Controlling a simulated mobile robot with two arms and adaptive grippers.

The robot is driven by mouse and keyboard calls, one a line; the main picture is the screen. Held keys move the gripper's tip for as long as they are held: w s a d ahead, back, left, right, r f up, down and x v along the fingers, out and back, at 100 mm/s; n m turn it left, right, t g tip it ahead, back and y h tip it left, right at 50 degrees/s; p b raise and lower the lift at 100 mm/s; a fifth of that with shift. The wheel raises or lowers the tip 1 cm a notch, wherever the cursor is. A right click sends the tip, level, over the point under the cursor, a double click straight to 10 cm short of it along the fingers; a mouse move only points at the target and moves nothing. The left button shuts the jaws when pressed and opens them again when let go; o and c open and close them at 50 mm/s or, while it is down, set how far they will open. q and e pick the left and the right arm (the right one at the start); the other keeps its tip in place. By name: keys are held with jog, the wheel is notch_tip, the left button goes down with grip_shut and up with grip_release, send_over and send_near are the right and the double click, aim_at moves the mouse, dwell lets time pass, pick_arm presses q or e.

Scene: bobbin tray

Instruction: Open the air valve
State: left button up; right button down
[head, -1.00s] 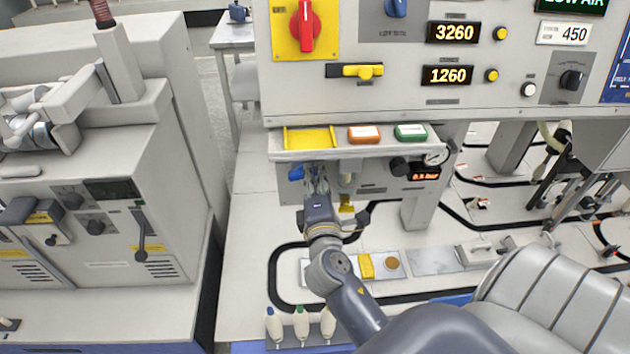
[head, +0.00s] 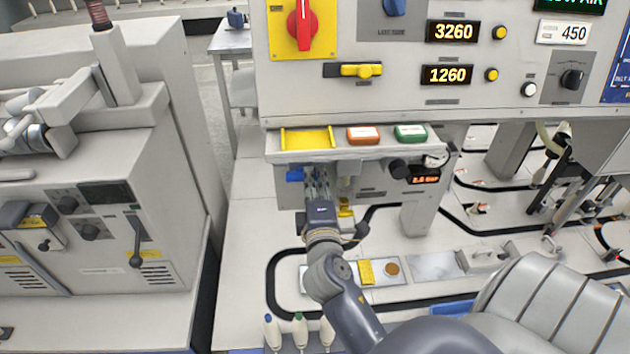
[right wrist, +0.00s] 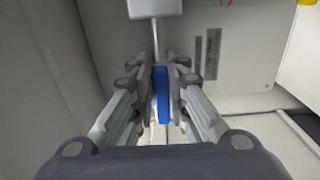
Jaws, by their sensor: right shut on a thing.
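The air valve's blue handle (head: 294,174) sits under the shelf of the machine in the head view. It lies about level there, and part of it is hidden by my right gripper (head: 317,184). In the right wrist view the blue handle (right wrist: 161,95) stands between the two fingers of my right gripper (right wrist: 161,84), which are shut on it. The red pressure readout (head: 424,175) is lit to the right, showing about 2 point something bar; its digits are blurred. A round gauge (head: 437,158) is beside it. My left gripper is out of view.
Several bottles (head: 300,330) stand at the front.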

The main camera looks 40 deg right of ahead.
aim_at(302, 176)
jog(key=c, duration=1.6)
grip_release()
jog(key=shift+o, duration=0.2)
jog(key=shift+r+n+p, duration=0.3)
jog(key=shift+n+p, duration=0.2)
jog(key=shift+p, duration=0.1)
jog(key=a+n+p, duration=0.1)
jog(key=n+p, duration=0.2)
jog(key=n, duration=0.2)
jog(key=r+n+p, duration=0.1)
jog(key=n+p, duration=0.3)
jog(key=n, duration=0.2)
jog(key=a+r+n+p, duration=0.1)
jog(key=n+p, duration=0.3)
jog(key=n, duration=0.2)
jog(key=shift+w+a, duration=0.35)
jog(key=shift+w, duration=0.05)
jog(key=b+v, duration=0.3)
jog(key=v, duration=0.7)
jog(key=s+a+f+m+g+y, duration=0.1)
jog(key=s+f+m+g+y, duration=0.2)
jog(key=f, duration=1.3)
jog(key=s+a+f+m+g+y+p, duration=0.1)
jog(key=s+f+m+g+y, duration=0.2)
jog(key=f, duration=1.3)
jog(key=shift+s+a+m+g+p, duration=0.25)
jog(key=shift+s+m+g, duration=0.25)
jog(key=shift+m, duration=0.4)
